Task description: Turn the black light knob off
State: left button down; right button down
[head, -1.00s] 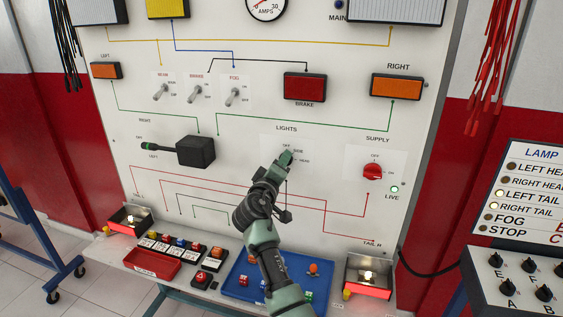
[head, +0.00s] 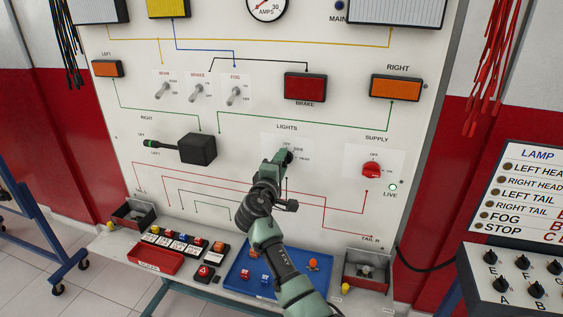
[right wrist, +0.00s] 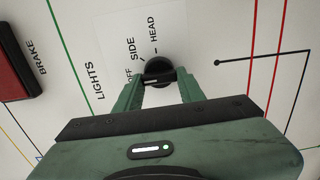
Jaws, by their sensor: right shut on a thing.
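The black light knob (head: 290,157) sits under the word LIGHTS on the white panel. In the right wrist view the knob (right wrist: 159,70) is round and black, with OFF, SIDE and HEAD printed around it. My right gripper (head: 281,161) is at the knob, and in the right wrist view its two green fingers (right wrist: 160,86) are on either side of the knob's lower part, shut on it. The fingers partly hide the knob, and its exact pointing is hard to read. My left gripper is not in view.
A red supply knob (head: 372,170) is to the right. A black stalk switch box (head: 197,149) stands out at the left. Below are a blue tray (head: 238,284), a red tray (head: 150,262) and two tail lamp boxes, the right one (head: 365,283) dark.

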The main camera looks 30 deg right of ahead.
jog(key=shift+d+r, duration=0.1)
jog(key=shift+r, duration=0.15)
jog(key=c, duration=1)
grip_release()
jog(key=shift+o, duration=0.7)
jog(key=shift+f, duration=0.2)
jog(key=b+v, duration=0.2)
jog(key=v, duration=0.5)
jog(key=shift+s+a, duration=0.2)
jog(key=shift+a, duration=0.05)
